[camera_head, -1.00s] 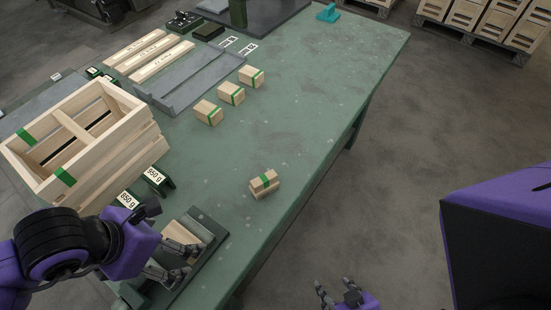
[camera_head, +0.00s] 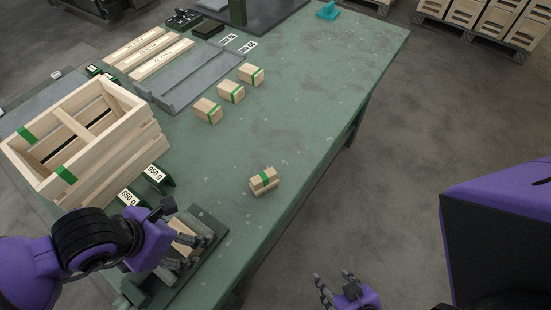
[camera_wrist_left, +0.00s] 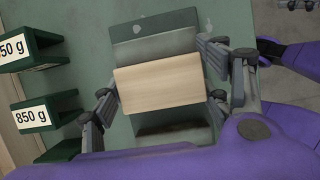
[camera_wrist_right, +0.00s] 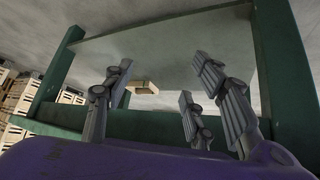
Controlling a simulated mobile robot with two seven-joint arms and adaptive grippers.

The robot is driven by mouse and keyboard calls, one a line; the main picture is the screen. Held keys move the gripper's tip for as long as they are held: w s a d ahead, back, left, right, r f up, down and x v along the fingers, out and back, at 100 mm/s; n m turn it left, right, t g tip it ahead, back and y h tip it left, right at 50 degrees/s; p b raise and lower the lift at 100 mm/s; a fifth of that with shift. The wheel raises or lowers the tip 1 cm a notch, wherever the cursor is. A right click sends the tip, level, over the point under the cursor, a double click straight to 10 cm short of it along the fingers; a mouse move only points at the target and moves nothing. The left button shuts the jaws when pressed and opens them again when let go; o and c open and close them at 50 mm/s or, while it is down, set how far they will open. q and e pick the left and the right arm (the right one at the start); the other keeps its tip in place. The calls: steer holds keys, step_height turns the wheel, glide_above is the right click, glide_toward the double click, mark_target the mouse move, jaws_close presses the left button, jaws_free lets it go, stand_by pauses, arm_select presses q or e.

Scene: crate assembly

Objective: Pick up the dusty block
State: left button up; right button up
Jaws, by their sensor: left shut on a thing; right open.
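A plain pale wooden block (camera_wrist_left: 158,82) lies between the fingers of my left gripper (camera_wrist_left: 160,94), over a dark green and grey fixture (camera_wrist_left: 155,24). The fingers are shut on its two ends. In the head view the block (camera_head: 183,238) is partly hidden by the gripper at the table's near end. I cannot tell whether it touches the fixture, and no dust can be made out on it. My right gripper (camera_head: 338,284) is open and empty, off the table's right edge; the right wrist view shows its spread fingers (camera_wrist_right: 160,88) by the table's underside.
A green-banded block (camera_head: 264,181) stands alone near the right edge of the green table (camera_head: 310,110). Several similar blocks (camera_head: 231,92) stand farther back. The table's right middle is clear.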

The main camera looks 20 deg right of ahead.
arm_select(q)
steer(key=shift+r, duration=0.1)
arm_select(e)
steer(key=shift+w, duration=0.25)
arm_select(q)
steer(key=shift+r, duration=0.6)
steer(key=s+a+r+p, duration=0.1)
steer(key=s+a+r, duration=0.1)
steer(key=a+r, duration=0.4)
steer(key=s+a+r+p, duration=0.2)
steer(key=a+r, duration=0.3)
steer(key=a, duration=0.2)
steer(key=shift+s+r+p, duration=0.3)
steer(key=shift+r, duration=0.1)
arm_select(e)
steer(key=shift+t, duration=0.3)
steer(key=w+r, duration=0.1)
steer(key=w+a+r, duration=0.1)
steer(key=r, duration=0.1)
steer(key=shift+w+a+r, duration=0.1)
steer(key=shift+w+r, duration=0.1)
steer(key=shift+r, duration=0.1)
